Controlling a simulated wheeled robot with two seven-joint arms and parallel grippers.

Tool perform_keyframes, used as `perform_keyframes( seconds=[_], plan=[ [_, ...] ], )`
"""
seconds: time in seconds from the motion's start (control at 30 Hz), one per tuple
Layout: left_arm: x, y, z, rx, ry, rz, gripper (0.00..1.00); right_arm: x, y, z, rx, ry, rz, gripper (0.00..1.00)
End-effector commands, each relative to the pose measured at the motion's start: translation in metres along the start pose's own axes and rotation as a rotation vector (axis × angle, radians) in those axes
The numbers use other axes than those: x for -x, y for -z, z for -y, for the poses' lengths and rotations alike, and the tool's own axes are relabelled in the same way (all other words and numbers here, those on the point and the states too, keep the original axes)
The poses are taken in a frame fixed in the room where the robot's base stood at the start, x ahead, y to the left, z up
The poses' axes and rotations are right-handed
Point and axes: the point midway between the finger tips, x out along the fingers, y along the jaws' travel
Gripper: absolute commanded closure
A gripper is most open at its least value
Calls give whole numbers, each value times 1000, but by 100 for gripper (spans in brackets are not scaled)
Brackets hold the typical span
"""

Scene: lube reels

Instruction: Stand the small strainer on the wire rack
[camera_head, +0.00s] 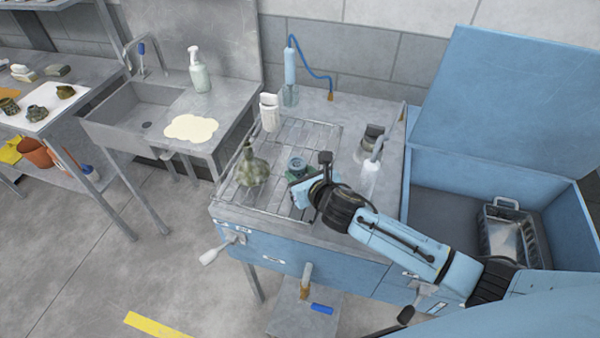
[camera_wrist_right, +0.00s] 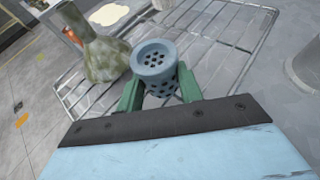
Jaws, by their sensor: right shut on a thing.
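The small strainer (camera_wrist_right: 155,66) is a grey-blue perforated cup with a round open rim. In the right wrist view it sits between the green fingers of my right gripper (camera_wrist_right: 158,88), which is shut on it. In the head view the strainer (camera_head: 297,165) shows just beyond the right gripper (camera_head: 299,176), over the wire rack (camera_head: 310,133). The rack's wires (camera_wrist_right: 232,50) also show behind and around it in the wrist view. The strainer looks about upright. I cannot tell whether its base touches the wires. My left gripper is not in view.
A mottled green flask-shaped vessel (camera_head: 252,168) stands on the rack left of the strainer. A white container (camera_head: 269,112) is at the rack's back left. A clear pump bottle (camera_head: 371,175) and a dark-topped jar (camera_head: 372,138) stand to the right. The rack's back middle is clear.

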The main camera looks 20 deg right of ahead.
Motion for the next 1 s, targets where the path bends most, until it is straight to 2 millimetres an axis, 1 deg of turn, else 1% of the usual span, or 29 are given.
perform_keyframes(
  seconds=[0.03, 0.17, 0.47, 0.53, 0.57, 0.67, 0.77, 1.0],
  plan=[
    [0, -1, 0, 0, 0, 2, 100, 0, 1, 0, 1, 0, 0, 60],
    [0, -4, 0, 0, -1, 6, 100, 0, 0, 0, 1, 0, 0, 43],
    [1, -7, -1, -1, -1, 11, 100, 0, -1, 0, 0, 0, 0, 42],
    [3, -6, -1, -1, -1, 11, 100, 2, -5, 0, -1, 0, 1, 42],
    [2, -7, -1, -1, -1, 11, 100, 4, -3, 0, 1, 0, 0, 42],
    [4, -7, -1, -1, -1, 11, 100, 16, -2, 0, 2, 0, -1, 42],
    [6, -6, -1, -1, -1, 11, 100, 34, -3, 0, 3, -1, -1, 42],
    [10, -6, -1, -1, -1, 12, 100, 82, -2, 0, 3, -1, -1, 42]
  ],
)
